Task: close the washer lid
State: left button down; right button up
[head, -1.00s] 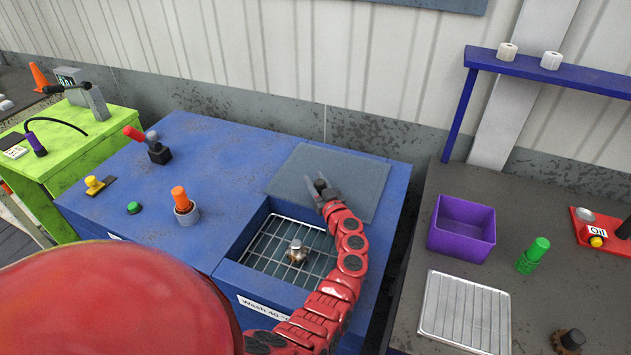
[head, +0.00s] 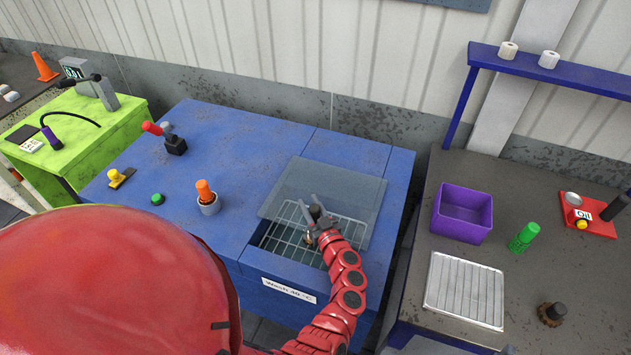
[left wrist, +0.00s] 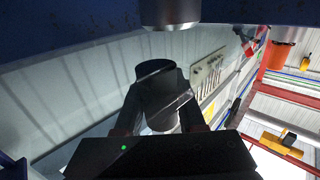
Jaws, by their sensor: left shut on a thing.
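The washer (head: 240,150) is a blue cabinet with a basin in its top at the right. Its lid (head: 300,180) is a grey see-through sheet that looks flat and covers the back part of the basin. A strip of the basin's wire rack (head: 283,245) is uncovered at the front. My left gripper (head: 310,211) is shut on the lid's dark knob (head: 316,211). The knob also shows between the fingers in the left wrist view (left wrist: 157,98). A metal part in the basin is mostly hidden behind the gripper. My right gripper is not in view.
A purple bin (head: 462,214) and a metal tray (head: 464,290) sit on the bench at the right.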

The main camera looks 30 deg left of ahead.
pick_arm(q)
jog(key=s, duration=0.2)
jog(key=shift+s+d+r+p, duration=0.1)
jog(key=shift+s+d+p, duration=0.2)
jog(key=shift+s+d, duration=0.05)
jog(key=shift+w, duration=0.1)
jog(key=c, duration=0.5)
grip_release()
